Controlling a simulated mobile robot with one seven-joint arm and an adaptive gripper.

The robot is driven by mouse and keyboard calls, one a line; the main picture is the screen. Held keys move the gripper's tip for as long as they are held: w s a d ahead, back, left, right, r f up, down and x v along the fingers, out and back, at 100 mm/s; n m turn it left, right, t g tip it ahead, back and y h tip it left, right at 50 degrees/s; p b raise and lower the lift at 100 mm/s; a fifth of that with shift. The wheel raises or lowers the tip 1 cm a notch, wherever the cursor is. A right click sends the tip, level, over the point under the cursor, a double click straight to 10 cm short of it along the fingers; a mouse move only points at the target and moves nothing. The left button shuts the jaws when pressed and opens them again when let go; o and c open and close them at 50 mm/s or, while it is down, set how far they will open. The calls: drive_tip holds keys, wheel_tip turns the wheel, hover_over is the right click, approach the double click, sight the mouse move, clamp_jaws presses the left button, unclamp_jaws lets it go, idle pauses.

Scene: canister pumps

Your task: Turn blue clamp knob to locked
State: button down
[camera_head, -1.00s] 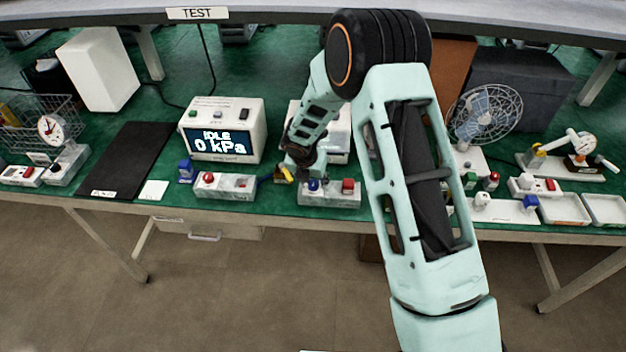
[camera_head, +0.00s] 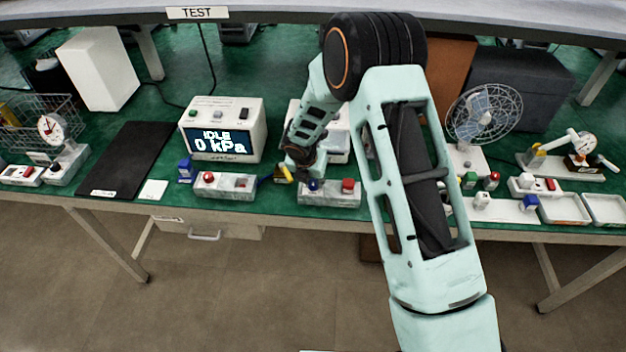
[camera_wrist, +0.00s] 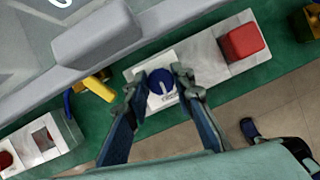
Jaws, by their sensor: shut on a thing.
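The blue clamp knob (camera_wrist: 159,97) is round with a white pointer line on its top, in the wrist view. It sits on the left part of a white and grey fixture (camera_wrist: 213,62) with small lettering beside it that I cannot read. My gripper (camera_wrist: 160,84) is shut on the knob, one fingertip on each side. In the head view the knob (camera_head: 313,185) is partly hidden by my gripper (camera_head: 305,177), which comes down on it from above.
A red block (camera_head: 348,185) stands on the same fixture, right of the knob. A yellow part (camera_head: 284,174) lies just left. Another fixture with a red button (camera_head: 208,177) is further left. The display box (camera_head: 224,130) reads IDLE, 0 kPa.

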drive_tip(key=m+b, duration=0.1)
drive_tip(key=m, duration=0.1)
drive_tip(key=m+h+b, duration=0.1)
drive_tip(key=m, duration=0.1)
drive_tip(key=shift+w+a+m+g+h, duration=0.1)
drive_tip(key=shift+m+g+h, duration=0.2)
drive_tip(key=shift+g, duration=0.1)
drive_tip(key=shift+m+g+h+b, duration=0.5)
drive_tip(key=shift+m+b, duration=0.45)
drive_tip(key=shift+m, duration=1.05)
drive_tip(key=c, duration=1.7)
unclamp_jaws()
drive_tip(key=shift+o, duration=0.2)
